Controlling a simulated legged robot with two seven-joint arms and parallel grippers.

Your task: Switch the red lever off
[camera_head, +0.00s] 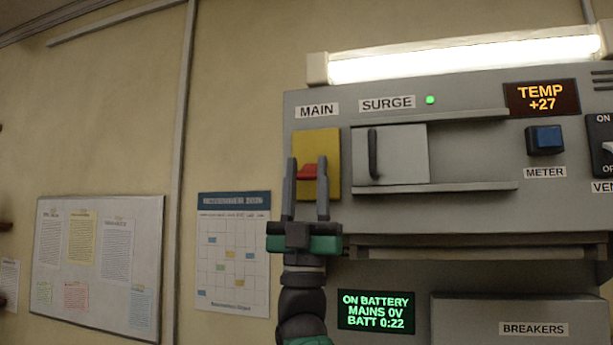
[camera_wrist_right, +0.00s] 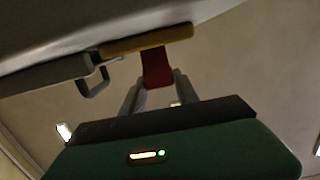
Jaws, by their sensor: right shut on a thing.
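The red lever (camera_head: 307,171) sits on a yellow plate (camera_head: 331,146) under the MAIN label, at the left end of the grey console. My right gripper (camera_head: 307,180) is in front of the plate, with its two fingers pointing up on either side of the lever. It is shut on the lever. In the right wrist view the red lever (camera_wrist_right: 156,66) stands out from the yellow plate (camera_wrist_right: 146,43) and its end is between the fingertips (camera_wrist_right: 153,95). The fingers hide part of the plate in the head view. My left gripper is not in view.
Right of the lever is a sliding grey cover (camera_head: 405,154) with a dark handle, between two rails. A display (camera_head: 376,312) below reads ON BATTERY, MAINS 0V, BATT 0:22. A blue METER button (camera_head: 548,138) is further right. A ledge (camera_head: 480,252) juts out below the rails.

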